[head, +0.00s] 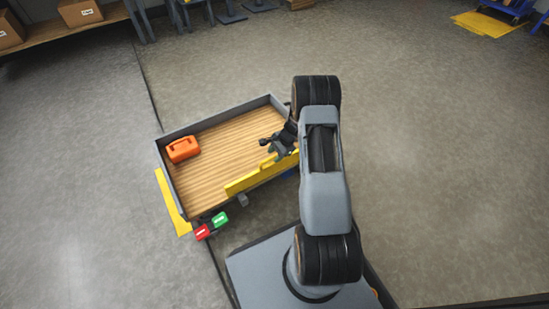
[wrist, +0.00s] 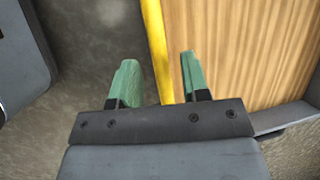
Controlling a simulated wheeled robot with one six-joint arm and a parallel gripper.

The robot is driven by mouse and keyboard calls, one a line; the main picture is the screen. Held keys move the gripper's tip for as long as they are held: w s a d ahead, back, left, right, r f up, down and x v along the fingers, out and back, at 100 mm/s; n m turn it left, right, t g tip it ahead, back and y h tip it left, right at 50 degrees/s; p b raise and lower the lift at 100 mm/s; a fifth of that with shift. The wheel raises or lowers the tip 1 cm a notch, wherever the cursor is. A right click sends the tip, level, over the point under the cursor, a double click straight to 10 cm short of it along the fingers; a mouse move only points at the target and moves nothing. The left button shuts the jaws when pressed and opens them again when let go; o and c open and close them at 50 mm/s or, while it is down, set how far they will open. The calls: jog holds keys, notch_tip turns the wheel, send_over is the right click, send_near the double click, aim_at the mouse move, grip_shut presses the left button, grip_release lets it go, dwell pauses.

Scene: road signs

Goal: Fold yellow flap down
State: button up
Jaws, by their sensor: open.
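The yellow flap (head: 245,182) runs along the near long side of a wood-floored cart bed (head: 215,150). It looks raised, standing along that edge like a low wall. My gripper (head: 276,145) is over the right part of the flap, and my arm hides the flap's right end. In the wrist view the flap shows as a yellow strip (wrist: 154,40) running between the two green fingers of my open gripper (wrist: 158,60). The wooden floor (wrist: 240,50) lies to its right. I cannot tell whether either finger touches the flap.
An orange canister (head: 183,149) sits at the bed's left end. Shelves with boxes (head: 80,12) stand far back.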

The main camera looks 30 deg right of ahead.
jog(key=shift+w+a+f, duration=0.1)
jog(key=shift+a+f, duration=0.1)
jog(key=shift+f, duration=0.3)
grip_shut()
dwell(0.3)
